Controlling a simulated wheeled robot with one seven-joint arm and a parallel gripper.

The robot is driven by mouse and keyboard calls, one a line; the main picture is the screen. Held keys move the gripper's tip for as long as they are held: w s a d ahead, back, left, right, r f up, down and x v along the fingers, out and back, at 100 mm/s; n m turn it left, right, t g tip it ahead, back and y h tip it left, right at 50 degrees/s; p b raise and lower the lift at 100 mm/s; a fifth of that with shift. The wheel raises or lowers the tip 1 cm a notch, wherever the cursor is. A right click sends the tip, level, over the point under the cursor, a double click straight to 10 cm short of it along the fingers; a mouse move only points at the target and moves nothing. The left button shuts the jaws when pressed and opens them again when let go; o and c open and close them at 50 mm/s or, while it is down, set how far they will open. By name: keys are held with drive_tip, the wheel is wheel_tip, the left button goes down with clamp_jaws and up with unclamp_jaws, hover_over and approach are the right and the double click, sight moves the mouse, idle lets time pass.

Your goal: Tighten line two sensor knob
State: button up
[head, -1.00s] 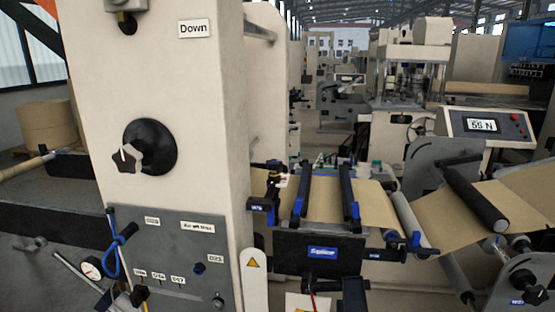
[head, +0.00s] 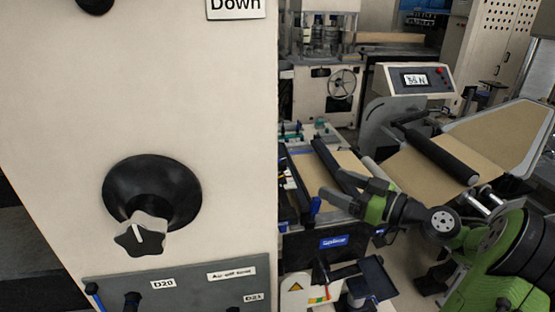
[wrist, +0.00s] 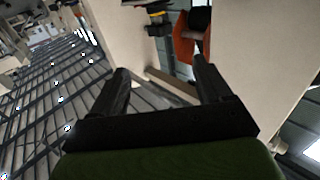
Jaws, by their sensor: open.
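A black star-shaped knob with a white pointer mark (head: 141,236) sits on a round black base (head: 152,188) on the cream column in the head view. No readable label names it as the line two sensor knob. My gripper (head: 330,181) is at the end of my green arm, to the right of the column and in front of the splice table, apart from the knob. Its jaws are open and empty. In the wrist view the two dark fingers (wrist: 160,72) stand apart with nothing between them, and the knob does not show there.
The cream column (head: 60,120) fills the left, with a grey labelled panel (head: 190,284) low on it. The splice table (head: 334,242), black roller (head: 440,155) and tension display (head: 414,79) are at right. A black knob (head: 95,5) is cut off at top left.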

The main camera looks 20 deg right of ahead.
sight(286, 166)
drive_tip(key=p+x, duration=0.2)
drive_tip(key=x, duration=1.2)
drive_tip(key=shift+w+a+f+p, duration=0.1)
drive_tip(key=shift+w+a+p, duration=0.15)
drive_tip(key=shift+w+p, duration=0.1)
drive_tip(key=shift+s, duration=0.1)
drive_tip(key=shift+c, duration=0.4)
drive_tip(key=c, duration=1)
